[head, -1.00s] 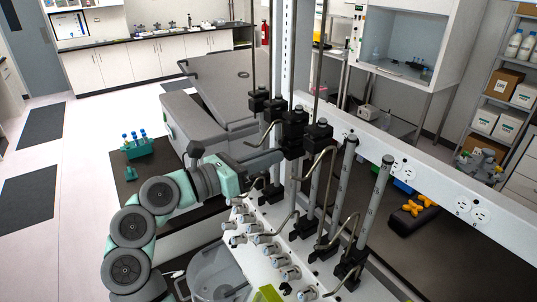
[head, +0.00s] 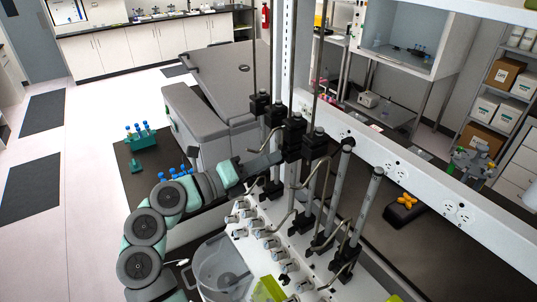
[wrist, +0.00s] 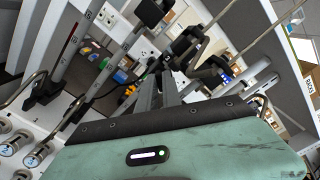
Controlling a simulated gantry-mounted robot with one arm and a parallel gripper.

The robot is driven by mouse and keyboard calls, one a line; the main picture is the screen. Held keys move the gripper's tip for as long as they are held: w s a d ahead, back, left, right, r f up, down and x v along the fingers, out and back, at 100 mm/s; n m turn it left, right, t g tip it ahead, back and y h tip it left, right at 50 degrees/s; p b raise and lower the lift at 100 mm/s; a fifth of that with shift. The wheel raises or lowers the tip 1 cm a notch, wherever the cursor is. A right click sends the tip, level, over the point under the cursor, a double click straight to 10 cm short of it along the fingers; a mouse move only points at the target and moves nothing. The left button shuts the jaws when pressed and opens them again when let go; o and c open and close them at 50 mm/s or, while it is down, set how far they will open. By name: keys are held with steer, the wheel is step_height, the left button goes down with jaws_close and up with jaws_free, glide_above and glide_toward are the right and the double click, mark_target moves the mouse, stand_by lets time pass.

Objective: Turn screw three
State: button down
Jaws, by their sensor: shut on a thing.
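Black clamp blocks sit on upright rods above a white cell-processor panel (head: 290,238). My gripper (head: 277,156) reaches in from the left to the middle clamp block (head: 291,143). Its fingers are closed at the side of this block, on what appears to be its screw. The screw itself is hidden by the fingers and block, and I cannot read any number on it. In the wrist view my gripper's grey fingers (wrist: 168,88) point up and away, close together, beside dark clamp parts (wrist: 208,72).
Bent metal tubes and graduated rods (head: 364,210) crowd the right of my gripper. Several metal knobs (head: 272,243) stand on the panel below. A green rack (head: 143,140) with blue-capped tubes stands on the dark bench at left. A white outlet rail (head: 420,185) runs behind.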

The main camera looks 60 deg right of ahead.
steer(key=shift+n, duration=0.5)
steer(key=c, duration=1.5)
jaws_free()
steer(key=b+v, duration=0.2)
steer(key=v, duration=0.9)
